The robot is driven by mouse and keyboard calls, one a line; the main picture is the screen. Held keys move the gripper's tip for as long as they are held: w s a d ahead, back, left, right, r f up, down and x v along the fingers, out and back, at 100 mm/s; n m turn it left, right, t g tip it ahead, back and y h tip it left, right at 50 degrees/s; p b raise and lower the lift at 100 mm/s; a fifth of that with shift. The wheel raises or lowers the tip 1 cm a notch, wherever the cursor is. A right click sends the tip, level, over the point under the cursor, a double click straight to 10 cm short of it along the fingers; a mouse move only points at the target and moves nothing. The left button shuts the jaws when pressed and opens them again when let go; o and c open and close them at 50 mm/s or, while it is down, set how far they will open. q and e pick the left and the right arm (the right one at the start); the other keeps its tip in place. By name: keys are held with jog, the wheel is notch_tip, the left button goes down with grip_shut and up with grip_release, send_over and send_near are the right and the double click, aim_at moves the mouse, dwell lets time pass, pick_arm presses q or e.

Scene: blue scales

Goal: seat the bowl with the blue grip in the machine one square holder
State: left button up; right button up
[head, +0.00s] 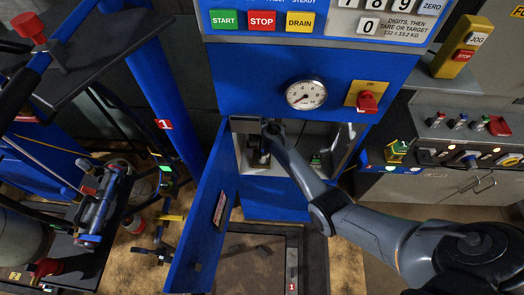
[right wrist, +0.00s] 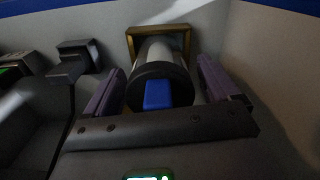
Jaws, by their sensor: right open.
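My right arm reaches into the open compartment of the blue machine (head: 290,70) in the head view. The right gripper (head: 264,150) is largely hidden there by my arm. In the right wrist view the right gripper (right wrist: 162,82) is open, with one purple finger on each side of the bowl with the blue grip (right wrist: 170,95). The bowl looks like a pale cylinder with a dark end ring and a blue block facing the camera. A brass square holder (right wrist: 187,33) frames its far end. I cannot tell how deep the bowl sits in it. My left gripper is not in view.
The machine's blue door (head: 205,215) hangs open left of my arm. A dark bracket (right wrist: 75,60) stands left of the bowl on the compartment's back wall. The compartment side wall (right wrist: 270,60) is close on the right. A control console (head: 455,150) stands further right.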

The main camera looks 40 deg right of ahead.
notch_tip(320, 180, up, 7)
jog(key=shift+p, duration=1.05)
jog(key=shift+s+r, duration=0.1)
jog(key=shift+r, duration=0.15)
jog(key=s+a+n+t, duration=0.1)
jog(key=s+a+n, duration=0.25)
jog(key=s, duration=0.65)
jog(key=s+a+n+t, duration=0.1)
jog(key=s+a+n, duration=0.3)
jog(key=s, duration=0.7)
jog(key=s+a+r+n+t, duration=0.1)
jog(key=s+a+r+n, duration=0.1)
jog(key=s+a+r, duration=0.4)
jog(key=shift+s+a+t, duration=0.2)
jog(key=shift+s+t, duration=0.1)
jog(key=shift+s, duration=0.85)
jog(key=shift+r, duration=0.15)
